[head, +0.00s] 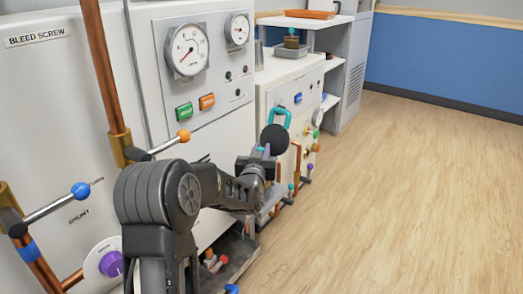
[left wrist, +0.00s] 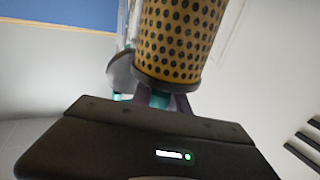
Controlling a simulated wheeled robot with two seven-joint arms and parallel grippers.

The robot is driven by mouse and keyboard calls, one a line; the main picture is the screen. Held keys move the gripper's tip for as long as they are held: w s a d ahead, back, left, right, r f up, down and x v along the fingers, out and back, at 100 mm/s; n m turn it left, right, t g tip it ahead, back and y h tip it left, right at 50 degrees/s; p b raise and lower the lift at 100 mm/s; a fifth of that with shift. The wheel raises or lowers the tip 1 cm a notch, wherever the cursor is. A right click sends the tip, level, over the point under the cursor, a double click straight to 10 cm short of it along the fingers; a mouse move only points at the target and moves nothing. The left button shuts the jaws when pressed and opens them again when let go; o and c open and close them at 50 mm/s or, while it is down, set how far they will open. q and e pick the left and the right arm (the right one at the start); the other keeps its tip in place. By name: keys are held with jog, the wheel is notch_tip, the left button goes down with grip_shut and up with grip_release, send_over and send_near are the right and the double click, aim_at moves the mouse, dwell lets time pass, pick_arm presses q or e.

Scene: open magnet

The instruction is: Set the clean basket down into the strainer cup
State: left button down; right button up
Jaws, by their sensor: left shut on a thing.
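The perforated brass basket (left wrist: 178,38) with a dark end rim fills the top of the left wrist view. My left gripper (head: 264,160) is shut on it at the rim end; the fingers (left wrist: 155,97) show there, with teal between them. In the head view the gripper and arm hide the held basket. A dark round disc (head: 274,138) with a teal handle (head: 280,116) stands just beyond the gripper. A grey disc (left wrist: 121,70) also shows behind the basket in the wrist view. The strainer cup is not clearly visible; pale translucent edges flank the basket. My right gripper is out of view.
The white panel at left carries gauges (head: 187,50), copper pipes (head: 104,65) and projecting lever handles (head: 168,144). A grey tray (head: 291,53) on the far cabinet holds a small brownish item with a teal top. An orange tray (head: 310,14) lies behind. The wooden floor at right is clear.

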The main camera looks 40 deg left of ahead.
pick_arm(q)
jog(key=shift+f, duration=0.3)
jog(key=shift+f, duration=0.35)
jog(key=shift+f+b, duration=0.45)
jog(key=shift+f, duration=0.05)
